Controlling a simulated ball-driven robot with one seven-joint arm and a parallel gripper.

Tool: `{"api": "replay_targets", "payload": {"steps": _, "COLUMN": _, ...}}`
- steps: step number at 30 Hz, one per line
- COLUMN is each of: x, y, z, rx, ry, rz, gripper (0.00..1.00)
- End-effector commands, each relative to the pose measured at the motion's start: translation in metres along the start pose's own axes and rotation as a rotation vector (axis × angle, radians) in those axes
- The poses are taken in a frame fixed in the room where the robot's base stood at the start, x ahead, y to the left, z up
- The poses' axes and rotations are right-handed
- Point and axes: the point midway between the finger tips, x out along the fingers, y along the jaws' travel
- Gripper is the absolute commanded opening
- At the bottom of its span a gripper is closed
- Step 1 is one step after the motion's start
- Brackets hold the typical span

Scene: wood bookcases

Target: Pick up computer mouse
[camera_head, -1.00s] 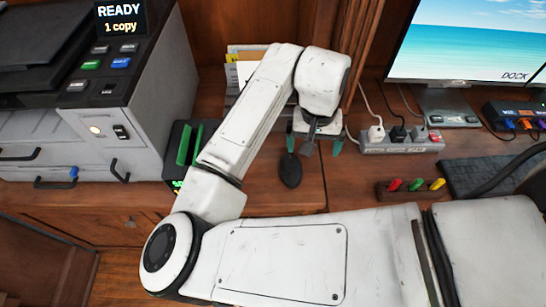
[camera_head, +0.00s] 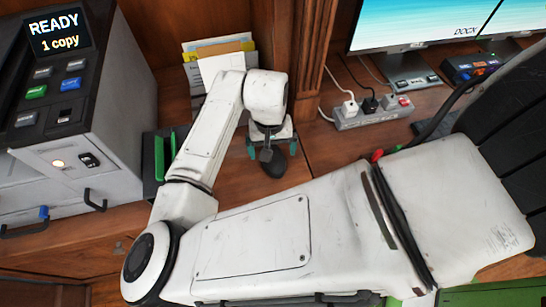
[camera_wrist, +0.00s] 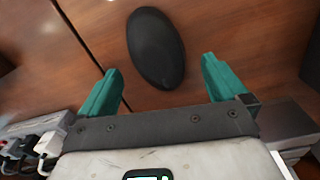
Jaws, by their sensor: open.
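The computer mouse (camera_head: 273,163) is black and oval and lies on the wooden desk. In the wrist view the mouse (camera_wrist: 156,48) lies whole just beyond the fingertips, roughly centred between them. My gripper (camera_head: 272,150) hangs over the desk right by the mouse and partly covers it in the head view. Its two teal fingers (camera_wrist: 158,75) are apart with nothing between them. I cannot tell how high the fingertips are above the desk.
A power strip (camera_head: 372,112) with plugs and cables is to the right. A grey printer (camera_head: 75,120) stands at the left. A paper holder (camera_head: 218,60) is behind my arm. Monitors (camera_head: 410,25) stand at the back right. Bare desk surrounds the mouse.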

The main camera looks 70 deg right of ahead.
Motion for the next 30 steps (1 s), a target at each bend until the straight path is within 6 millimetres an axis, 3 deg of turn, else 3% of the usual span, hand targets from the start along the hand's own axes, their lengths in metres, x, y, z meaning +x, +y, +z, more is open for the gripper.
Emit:
{"api": "replay_targets", "payload": {"steps": 6, "x": 0.024, "y": 0.0, "z": 0.0, "rx": 0.0, "ry": 0.0, "rz": 0.0, "gripper": 0.99}}
{"api": "replay_targets", "payload": {"steps": 14, "x": 0.026, "y": 0.0, "z": 0.0, "rx": 0.0, "ry": 0.0, "rz": 0.0, "gripper": 0.99}}
{"api": "replay_targets", "payload": {"steps": 30, "x": 0.025, "y": 0.0, "z": -0.001, "rx": 0.0, "ry": 0.0, "rz": 0.0, "gripper": 0.47}}
